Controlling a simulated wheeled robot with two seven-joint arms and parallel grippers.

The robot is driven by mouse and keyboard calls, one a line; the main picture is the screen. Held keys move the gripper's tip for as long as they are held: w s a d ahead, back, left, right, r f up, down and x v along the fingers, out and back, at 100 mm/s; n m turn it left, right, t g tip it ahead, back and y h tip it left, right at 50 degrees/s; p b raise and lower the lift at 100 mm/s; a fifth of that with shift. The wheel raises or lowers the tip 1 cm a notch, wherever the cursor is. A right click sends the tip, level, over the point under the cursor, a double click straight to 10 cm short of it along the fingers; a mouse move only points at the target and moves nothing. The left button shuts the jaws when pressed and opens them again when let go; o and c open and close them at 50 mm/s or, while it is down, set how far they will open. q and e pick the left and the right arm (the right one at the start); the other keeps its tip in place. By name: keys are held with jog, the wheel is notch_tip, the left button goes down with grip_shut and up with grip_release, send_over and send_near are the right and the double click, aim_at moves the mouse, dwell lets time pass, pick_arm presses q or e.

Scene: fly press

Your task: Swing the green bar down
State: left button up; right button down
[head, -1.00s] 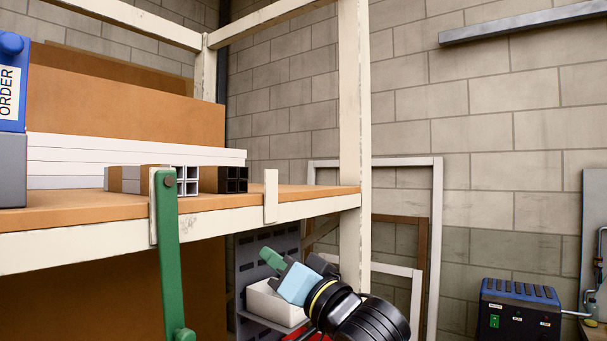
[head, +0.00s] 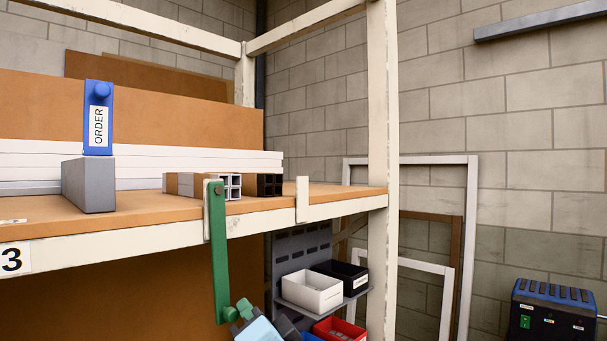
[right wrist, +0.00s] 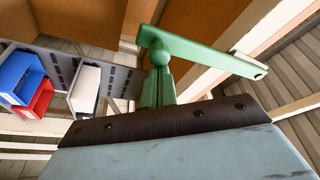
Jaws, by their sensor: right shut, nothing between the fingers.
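The green bar (head: 219,255) hangs nearly straight down from a bolt at the shelf's front edge in the head view. A round green knob (head: 230,314) is at its lower end. My right gripper (head: 243,306), with green fingers and a light blue body, is shut and empty beside the knob at the bottom of the head view. In the right wrist view the shut fingers (right wrist: 158,88) point at the knob (right wrist: 158,54), and the bar (right wrist: 205,55) runs off to the right. Whether fingers and knob touch, I cannot tell. My left gripper is not in view.
The shelf (head: 110,222) carries a grey block (head: 88,186), a blue ORDER holder (head: 98,120) and square tubes. A short white upright (head: 302,200) stands on its edge. A white bin (head: 311,291) and a red bin (head: 340,330) sit right of the gripper, near a post (head: 382,170).

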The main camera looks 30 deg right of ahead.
jog(key=shift+s+a+f, duration=0.1)
jog(key=shift+a, duration=0.15)
jog(key=shift+a+f, duration=0.1)
dwell(0.3)
jog(key=s+d+p, duration=0.3)
jog(key=s, duration=0.6)
jog(key=shift+d+r, duration=0.35)
